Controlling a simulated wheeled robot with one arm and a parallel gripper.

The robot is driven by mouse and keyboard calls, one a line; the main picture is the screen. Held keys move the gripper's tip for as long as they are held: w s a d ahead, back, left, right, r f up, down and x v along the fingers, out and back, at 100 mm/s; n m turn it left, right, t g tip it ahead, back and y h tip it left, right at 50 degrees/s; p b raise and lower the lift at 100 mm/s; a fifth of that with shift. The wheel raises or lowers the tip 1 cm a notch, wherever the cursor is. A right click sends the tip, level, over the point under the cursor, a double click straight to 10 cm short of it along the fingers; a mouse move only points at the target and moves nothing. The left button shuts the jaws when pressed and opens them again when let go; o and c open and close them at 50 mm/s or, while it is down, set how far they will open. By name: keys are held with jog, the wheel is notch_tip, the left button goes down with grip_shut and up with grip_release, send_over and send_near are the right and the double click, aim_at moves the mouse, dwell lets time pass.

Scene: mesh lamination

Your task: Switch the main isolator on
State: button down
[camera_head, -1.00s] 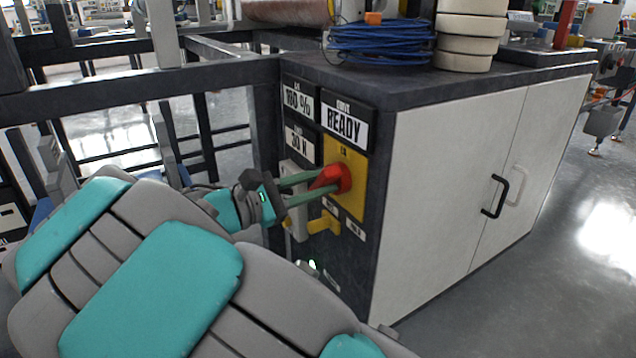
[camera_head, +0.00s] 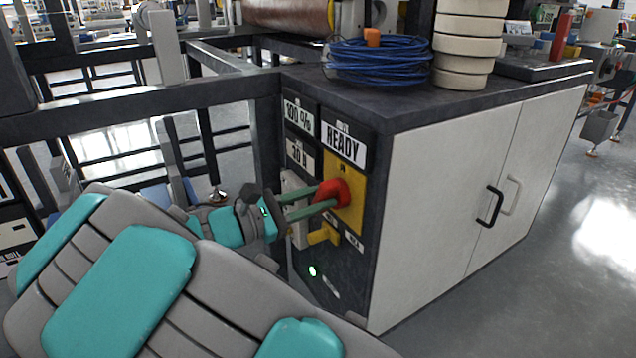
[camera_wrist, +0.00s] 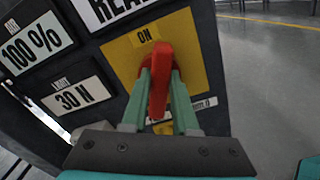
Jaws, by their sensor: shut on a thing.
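The main isolator is a red rotary handle (camera_head: 332,192) on a yellow plate (camera_head: 352,212) on the dark end panel of the cabinet. In the wrist view the red handle (camera_wrist: 159,80) stands roughly upright in the picture, below the "ON" label (camera_wrist: 147,35). My gripper (camera_head: 318,199) reaches it from the left, with its two green fingers on either side of the handle. In the wrist view my gripper (camera_wrist: 160,92) is shut on it. The lower part of the yellow plate and any "OFF" mark are hard to make out.
Displays read "READY" (camera_head: 343,146), "100 %" (camera_head: 298,116) and "30 N" (camera_wrist: 73,99). A yellow lever (camera_head: 322,235) sits just below the isolator. A blue cable coil (camera_head: 375,65) and stacked white rolls (camera_head: 463,45) lie on the cabinet top. A dark frame stands left; floor at right is clear.

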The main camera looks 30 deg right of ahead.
jog(key=r+n+p, duration=0.1)
jog(key=p, duration=0.2)
jog(key=shift+r, duration=0.1)
jog(key=n+p, duration=0.2)
jog(key=p, duration=0.2)
jog(key=shift+w+p, duration=0.1)
jog(key=shift+p, duration=0.3)
jog(key=n+p, duration=0.1)
jog(key=p, duration=0.1)
jog(key=shift+f+n+p, duration=0.25)
jog(key=shift+n+p, duration=0.15)
jog(key=shift+f, duration=0.1)
jog(key=shift+f+n+p, duration=0.2)
jog(key=shift+n+p, duration=0.2)
jog(key=shift+p, duration=0.1)
jog(key=c, duration=0.7)
grip_release()
jog(key=shift+w, duration=0.1)
jog(key=shift+a+b, duration=0.35)
jog(key=shift+a, duration=3.6)
